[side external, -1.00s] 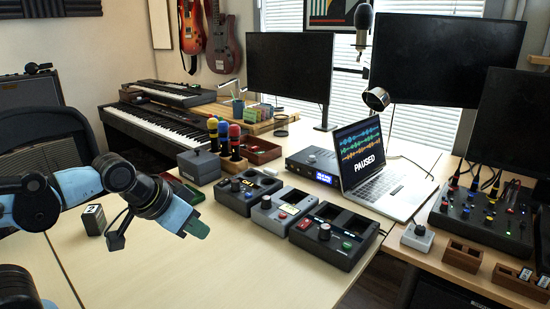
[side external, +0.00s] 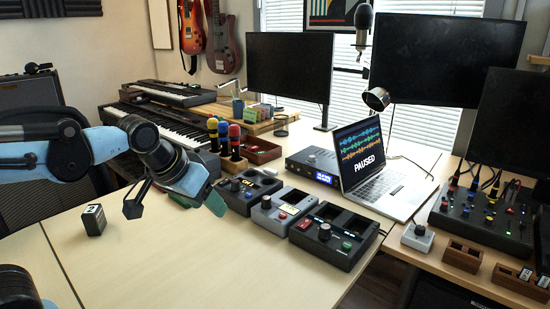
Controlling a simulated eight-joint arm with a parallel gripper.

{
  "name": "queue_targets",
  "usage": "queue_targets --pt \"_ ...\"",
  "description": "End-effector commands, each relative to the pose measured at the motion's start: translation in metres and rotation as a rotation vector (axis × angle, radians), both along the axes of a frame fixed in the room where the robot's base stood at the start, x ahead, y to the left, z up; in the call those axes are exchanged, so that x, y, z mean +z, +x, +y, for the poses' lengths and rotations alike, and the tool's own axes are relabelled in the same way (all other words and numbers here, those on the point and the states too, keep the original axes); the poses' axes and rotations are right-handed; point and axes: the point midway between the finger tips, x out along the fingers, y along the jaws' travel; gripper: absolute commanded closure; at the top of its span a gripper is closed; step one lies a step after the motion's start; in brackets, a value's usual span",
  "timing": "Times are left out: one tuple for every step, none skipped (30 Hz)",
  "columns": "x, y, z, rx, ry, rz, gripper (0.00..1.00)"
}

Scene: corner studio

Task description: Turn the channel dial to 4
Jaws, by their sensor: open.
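Several boxes with knobs are in view, and I cannot tell which knob is the channel dial or read its numbers. A small light box with a dark knob (side external: 419,231) stands alone at the right. My gripper (side external: 199,202) is open and seemingly empty, above the table just left of the dark left box, touching none of the three boxes.
A small dark block with a white label (side external: 94,219) stands on the left of the table. A laptop (side external: 372,180) and a blue-lit unit (side external: 314,166) stand behind the row. A mixer (side external: 483,215) and wooden holders (side external: 463,254) are at the right. The front table is clear.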

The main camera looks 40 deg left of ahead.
Motion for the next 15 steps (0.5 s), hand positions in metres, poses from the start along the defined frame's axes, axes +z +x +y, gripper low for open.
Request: queue_targets --pt "0.011 0.014 0.004 0.048 -0.012 0.018 0.46" --pt "0.016 0.020 0.006 0.079 -0.021 0.029 0.46" --pt "0.022 0.029 0.010 0.123 -0.030 0.042 0.46" --pt "0.026 0.036 0.012 0.154 -0.037 0.053 0.46" --pt "0.030 0.043 0.015 0.186 -0.045 0.062 0.46" --pt "0.035 0.053 0.019 0.229 -0.053 0.075 0.46" --pt "0.039 0.060 0.021 0.262 -0.058 0.084 0.46" --pt "0.042 0.067 0.024 0.294 -0.064 0.092 0.46" --pt "0.045 0.076 0.028 0.339 -0.071 0.103 0.46" --pt "0.048 0.083 0.031 0.373 -0.076 0.111 0.46" --pt "0.050 0.090 0.034 0.407 -0.080 0.119 0.46" --pt "0.052 0.099 0.038 0.452 -0.086 0.128 0.46" --pt "0.053 0.106 0.041 0.487 -0.089 0.136 0.46" --pt "0.054 0.113 0.044 0.521 -0.094 0.141 0.46" --pt "0.056 0.122 0.048 0.566 -0.098 0.149 0.46"
